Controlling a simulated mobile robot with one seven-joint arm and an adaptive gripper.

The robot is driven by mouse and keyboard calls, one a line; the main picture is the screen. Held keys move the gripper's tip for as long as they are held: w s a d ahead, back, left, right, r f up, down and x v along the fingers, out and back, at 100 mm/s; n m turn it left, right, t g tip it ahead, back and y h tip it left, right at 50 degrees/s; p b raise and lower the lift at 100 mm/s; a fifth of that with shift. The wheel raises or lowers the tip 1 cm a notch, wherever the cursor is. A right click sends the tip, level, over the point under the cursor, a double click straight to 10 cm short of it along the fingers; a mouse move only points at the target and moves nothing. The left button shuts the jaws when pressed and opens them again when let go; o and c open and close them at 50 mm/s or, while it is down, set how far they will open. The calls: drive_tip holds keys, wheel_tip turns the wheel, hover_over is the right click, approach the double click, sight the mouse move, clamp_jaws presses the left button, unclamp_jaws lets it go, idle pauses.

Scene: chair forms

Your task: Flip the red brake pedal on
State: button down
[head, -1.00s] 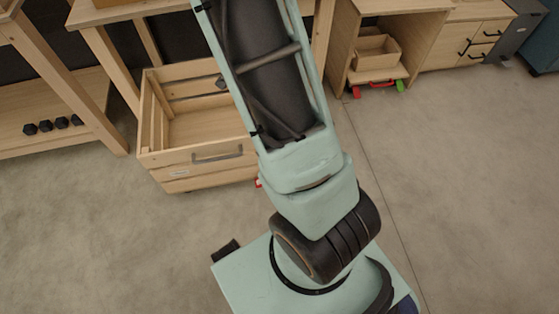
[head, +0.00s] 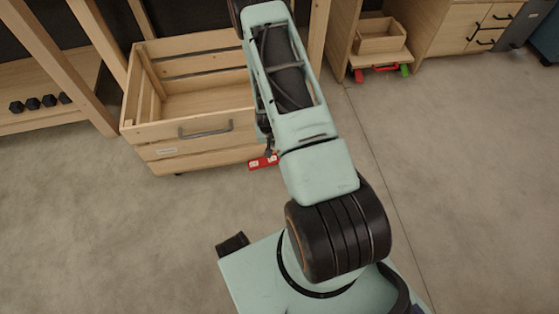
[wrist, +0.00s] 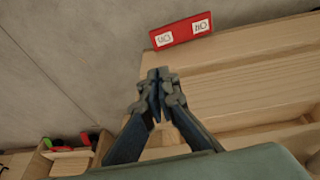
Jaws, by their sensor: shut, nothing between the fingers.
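The red brake pedal (head: 263,162) sticks out low at the right front corner of the slatted wooden crate (head: 140,133) in the head view. In the wrist view the pedal (wrist: 181,30) is a red bar with two white labels, at the top, beyond my fingertips. The label lettering is too small to read surely. My gripper (wrist: 158,75) is shut and empty, its tips apart from the pedal in the picture. In the head view my arm hides most of the gripper, just above the pedal.
A second wooden unit at the back right has a red and green pedal bar (head: 380,70) and a small box (head: 380,36). Wooden shelving with dumbbells (head: 40,103) stands at left. The concrete floor in front is clear.

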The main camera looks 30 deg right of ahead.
drive_tip(key=shift+a+f, duration=0.1)
drive_tip(key=shift+f, duration=0.55)
drive_tip(key=b, duration=0.6)
hover_over(264, 163)
drive_tip(key=s+d, duration=0.1)
drive_tip(key=d, duration=0.4)
drive_tip(key=f, duration=1.2)
drive_tip(key=shift+s+a+f, duration=0.2)
drive_tip(key=shift+d+f, duration=0.1)
drive_tip(key=shift+f, duration=0.4)
